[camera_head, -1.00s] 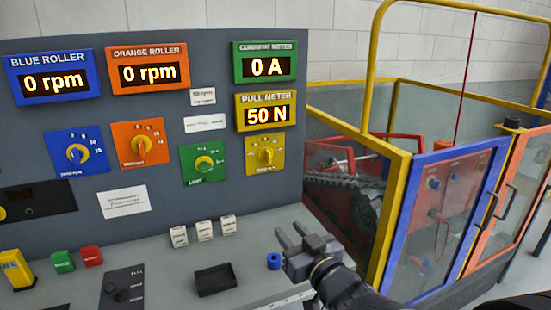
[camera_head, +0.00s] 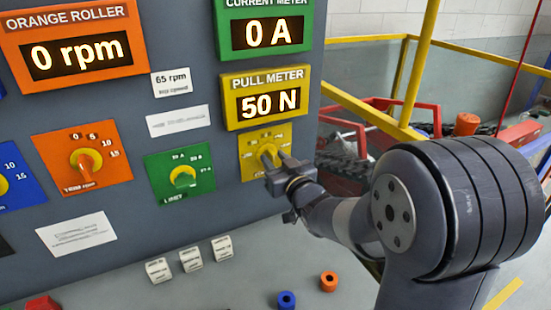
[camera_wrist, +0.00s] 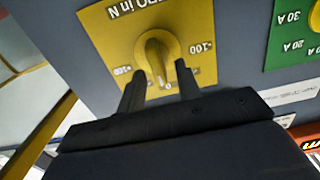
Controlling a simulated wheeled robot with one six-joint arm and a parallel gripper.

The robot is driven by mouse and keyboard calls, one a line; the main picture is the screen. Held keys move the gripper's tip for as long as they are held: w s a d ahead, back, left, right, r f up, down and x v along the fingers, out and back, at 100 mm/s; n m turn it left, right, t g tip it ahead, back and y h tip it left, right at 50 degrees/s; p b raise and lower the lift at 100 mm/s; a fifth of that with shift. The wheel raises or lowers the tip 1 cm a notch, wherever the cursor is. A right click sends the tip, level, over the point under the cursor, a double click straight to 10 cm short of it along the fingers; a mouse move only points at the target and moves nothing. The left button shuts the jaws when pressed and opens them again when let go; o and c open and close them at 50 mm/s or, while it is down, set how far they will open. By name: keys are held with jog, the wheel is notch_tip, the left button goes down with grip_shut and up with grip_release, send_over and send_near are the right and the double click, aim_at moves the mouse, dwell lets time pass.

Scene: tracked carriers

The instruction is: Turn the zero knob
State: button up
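The zero knob is the yellow knob (camera_head: 267,152) on the yellow plate (camera_head: 248,160) below the pull meter (camera_head: 265,98), which reads 50 N. In the wrist view the knob (camera_wrist: 157,52) shows on its plate (camera_wrist: 100,33), marked "ZERO in N" upside down, with a pointer mark. My gripper (camera_head: 274,163) is in front of the knob. In the wrist view my gripper (camera_wrist: 159,80) has its two fingers apart, one on each side of the knob's lower part. Nothing is clearly gripped. Whether a finger touches the knob cannot be told.
Several white labelled blocks (camera_head: 190,257) stand on the desk below. A blue ring (camera_head: 287,299) and an orange ring (camera_head: 328,281) lie near my arm.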

jog(key=shift+w, duration=0.1)
jog(key=shift+c, duration=0.3)
grip_shut()
jog(key=shift+a+f+n+b, duration=0.15)
jog(key=shift+n+b, duration=0.15)
jog(key=shift+b, duration=0.3)
jog(key=shift+f+n+b, duration=0.15)
jog(key=shift+n+b, duration=0.35)
jog(key=shift+b, duration=0.45)
jog(key=n+b, duration=0.2)
jog(key=b, duration=0.1)
jog(key=shift+a, duration=0.1)
jog(key=n+b, duration=0.4)
jog(key=shift+a, duration=0.15)
